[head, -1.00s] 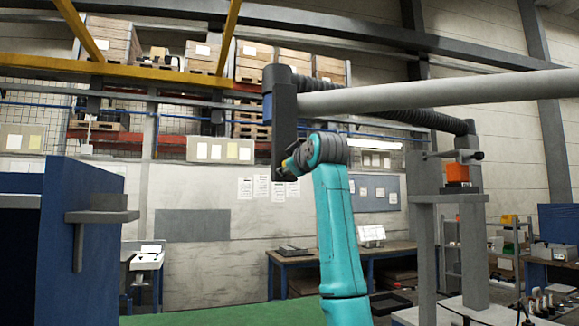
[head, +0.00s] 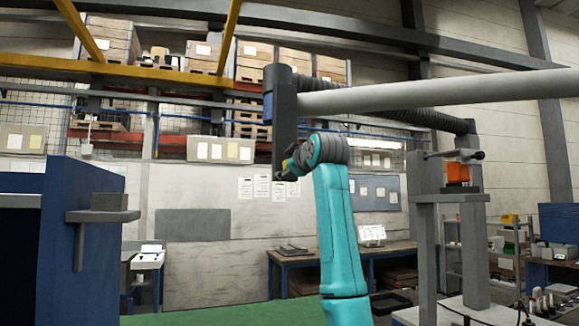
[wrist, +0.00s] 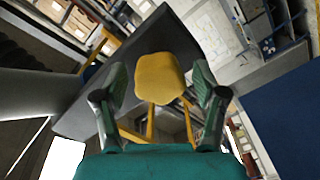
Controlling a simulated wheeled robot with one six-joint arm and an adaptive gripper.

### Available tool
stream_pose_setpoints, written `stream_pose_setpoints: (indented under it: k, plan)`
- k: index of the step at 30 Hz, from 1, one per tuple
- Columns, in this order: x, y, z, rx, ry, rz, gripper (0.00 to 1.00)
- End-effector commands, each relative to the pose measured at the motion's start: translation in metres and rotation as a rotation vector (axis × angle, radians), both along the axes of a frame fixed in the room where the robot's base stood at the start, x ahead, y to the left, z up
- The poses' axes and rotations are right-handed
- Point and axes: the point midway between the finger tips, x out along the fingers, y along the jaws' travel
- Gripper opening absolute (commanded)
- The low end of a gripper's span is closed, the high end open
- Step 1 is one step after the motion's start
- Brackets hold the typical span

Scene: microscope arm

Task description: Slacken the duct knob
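The yellow duct knob (wrist: 160,77) is in the middle of the wrist view, in front of a dark grey bar (wrist: 178,32). My gripper (wrist: 160,84) has one finger on each side of the knob, and a narrow gap shows on both sides, so it is open around the knob. In the head view, my gripper (head: 288,168) is at the lower part of the dark upright post (head: 284,115) at the end of the pale duct (head: 430,92). The knob is mostly hidden there; only a small yellow spot shows.
A black ribbed hose (head: 400,115) runs behind the duct. A grey stand with an orange block (head: 458,173) is at the right. A blue panel with a grey shelf (head: 100,215) is at the left.

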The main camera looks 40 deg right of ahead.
Motion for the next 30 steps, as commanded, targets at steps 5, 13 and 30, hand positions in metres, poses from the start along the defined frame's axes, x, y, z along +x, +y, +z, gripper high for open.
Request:
stream_pose_setpoints:
  k: [5,13,30]
  plan:
    - [0.000,0.000,0.000,0.000,0.000,0.000,0.71]
    - [-0.017,0.005,0.001,-0.001,-0.002,-0.001,0.71]
    - [-0.108,0.031,0.000,0.000,-0.001,0.000,0.71]
